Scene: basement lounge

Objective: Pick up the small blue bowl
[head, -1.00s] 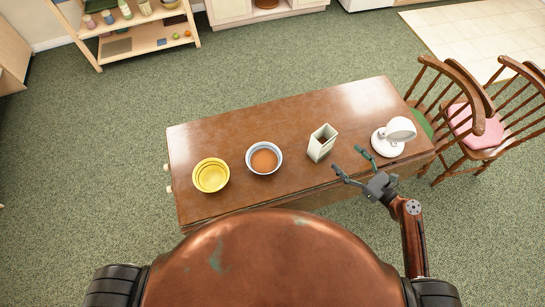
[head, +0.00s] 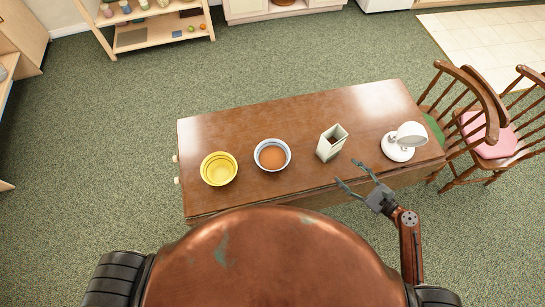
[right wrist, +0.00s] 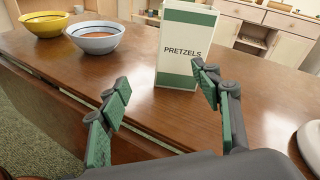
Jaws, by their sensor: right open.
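The small blue bowl (head: 272,154) sits upright on the brown wooden table (head: 300,110), with a pale blue-white outside and an orange-brown inside. It also shows at the upper left of the right wrist view (right wrist: 95,37). My right gripper (head: 357,176) is open and empty at the table's front edge, to the right of the bowl and apart from it. Its two green-padded fingers (right wrist: 165,105) are spread in the right wrist view, with bare tabletop and the pretzel box beyond them. My left gripper is not in view.
A yellow bowl (head: 219,168) stands left of the blue bowl. A pretzel box (head: 331,143) and a white lamp (head: 404,141) stand to its right. Wooden chairs (head: 466,110) are at the table's right end. The tabletop behind the bowls is clear.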

